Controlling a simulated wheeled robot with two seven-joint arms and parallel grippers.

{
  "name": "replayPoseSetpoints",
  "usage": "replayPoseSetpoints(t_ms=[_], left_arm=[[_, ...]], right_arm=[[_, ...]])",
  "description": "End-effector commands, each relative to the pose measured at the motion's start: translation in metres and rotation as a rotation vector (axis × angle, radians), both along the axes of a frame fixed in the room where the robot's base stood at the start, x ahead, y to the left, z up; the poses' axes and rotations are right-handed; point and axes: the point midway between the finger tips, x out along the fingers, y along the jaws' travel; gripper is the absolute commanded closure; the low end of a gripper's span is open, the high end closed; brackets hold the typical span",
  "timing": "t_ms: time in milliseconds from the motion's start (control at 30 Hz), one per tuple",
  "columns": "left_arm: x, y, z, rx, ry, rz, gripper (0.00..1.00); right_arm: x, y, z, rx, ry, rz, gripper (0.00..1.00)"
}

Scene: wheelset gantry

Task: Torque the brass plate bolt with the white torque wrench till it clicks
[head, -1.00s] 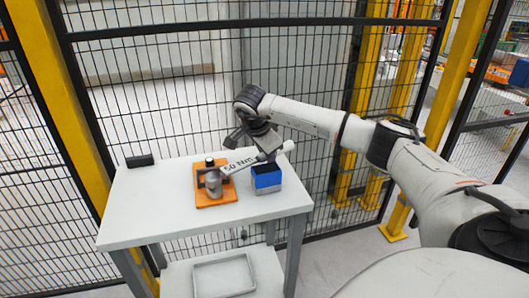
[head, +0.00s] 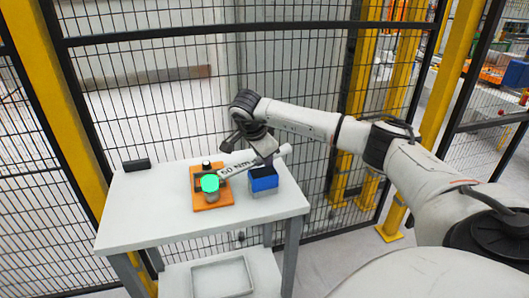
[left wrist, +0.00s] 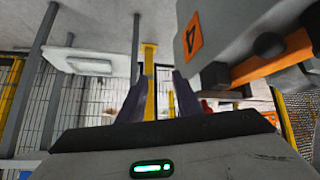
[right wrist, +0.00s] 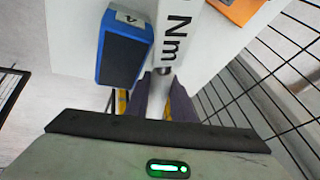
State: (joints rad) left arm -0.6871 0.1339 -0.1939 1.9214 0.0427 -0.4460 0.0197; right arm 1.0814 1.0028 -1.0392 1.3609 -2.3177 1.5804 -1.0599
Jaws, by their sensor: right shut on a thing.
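The white torque wrench (head: 240,165) marked "50 Nm" lies nearly level above the table, its head end over an orange plate (head: 213,201). My right gripper (head: 268,157) is shut on its handle, which also shows between the fingers in the right wrist view (right wrist: 178,40). The brass plate bolt cannot be made out; the wrench head and disc cover that area. My left gripper (left wrist: 158,100) is open and empty, away from the table top; the head view does not show it.
A blue-topped box (head: 263,181) stands on the white table (head: 150,215) right below the wrench handle. A black block (head: 137,165) lies at the back left corner. A tray (head: 222,276) sits on the lower shelf. Mesh fencing (head: 150,100) stands close behind the table.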

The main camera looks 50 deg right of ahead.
Motion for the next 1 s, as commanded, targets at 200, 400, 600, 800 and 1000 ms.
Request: replayPoseSetpoints(t_ms=[200,400,600,800,1000], left_arm=[[0.0,0.0,0.011,0.0,0.001,0.0,0.69],[0.0,0.0,0.022,0.0,0.001,0.0,0.69],[0.0,0.0,0.028,0.0,0.001,0.0,0.69],[0.0,0.0,0.035,0.0,0.001,0.0,0.69],[0.0,0.0,0.036,0.001,0.0,-0.001,0.69]], right_arm=[[-0.003,0.001,0.009,0.003,0.012,0.001,1.0],[-0.001,0.001,0.023,0.002,0.006,0.002,1.0],[0.0,0.001,0.036,0.002,0.001,0.002,1.0],[0.0,0.001,0.048,0.001,-0.001,0.002,1.0],[0.0,0.001,0.05,0.001,-0.001,0.002,1.0]])
